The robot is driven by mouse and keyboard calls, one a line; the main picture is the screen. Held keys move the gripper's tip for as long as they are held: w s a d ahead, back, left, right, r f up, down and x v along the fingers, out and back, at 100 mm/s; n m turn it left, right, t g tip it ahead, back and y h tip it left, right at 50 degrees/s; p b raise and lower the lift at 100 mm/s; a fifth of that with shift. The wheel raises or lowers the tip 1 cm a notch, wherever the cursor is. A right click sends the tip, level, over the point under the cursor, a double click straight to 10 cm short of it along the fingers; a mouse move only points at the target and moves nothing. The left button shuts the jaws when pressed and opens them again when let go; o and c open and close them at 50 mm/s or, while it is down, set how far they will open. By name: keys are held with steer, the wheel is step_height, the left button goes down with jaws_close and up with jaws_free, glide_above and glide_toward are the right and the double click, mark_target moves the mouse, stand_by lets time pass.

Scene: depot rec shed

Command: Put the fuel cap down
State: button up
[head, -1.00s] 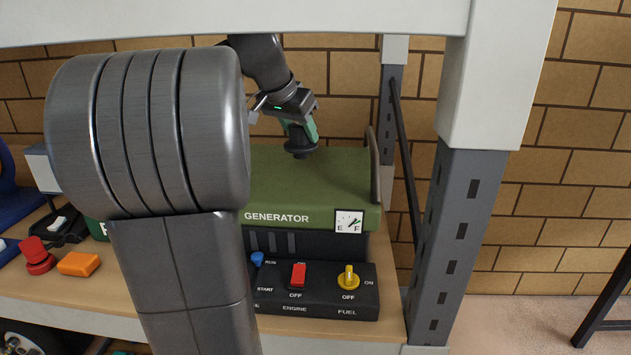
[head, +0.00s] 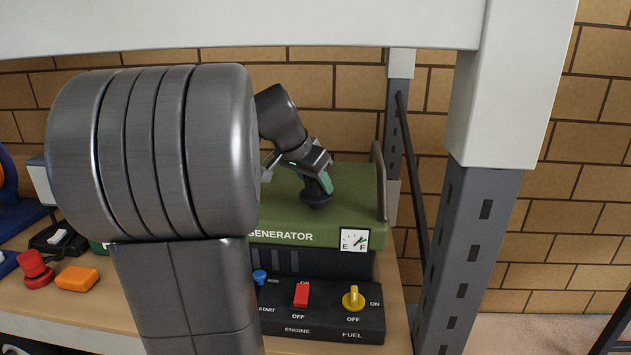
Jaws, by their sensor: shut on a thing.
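The fuel cap (head: 316,199) is a black round cap at the top of the green generator (head: 355,210). My gripper (head: 318,183) is shut on it from above, with its greenish fingers around the cap's upper part. The cap appears upright, low over the generator's top or touching it; I cannot tell which. My large grey arm link hides the left part of the generator.
The generator's black panel carries a red engine switch (head: 301,295), a yellow fuel knob (head: 353,298) and a blue start knob (head: 260,277). A grey rack post (head: 470,250) stands at the right. An orange block (head: 77,279) and a red knob (head: 36,268) lie on the shelf at left.

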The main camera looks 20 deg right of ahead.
steer(key=shift+f, duration=0.2)
steer(key=o, duration=1)
steer(key=shift+a+r, duration=0.15)
steer(key=shift+r, duration=0.3)
steer(key=v, duration=0.7)
steer(key=shift+s+b, duration=0.1)
steer(key=shift+b, duration=0.25)
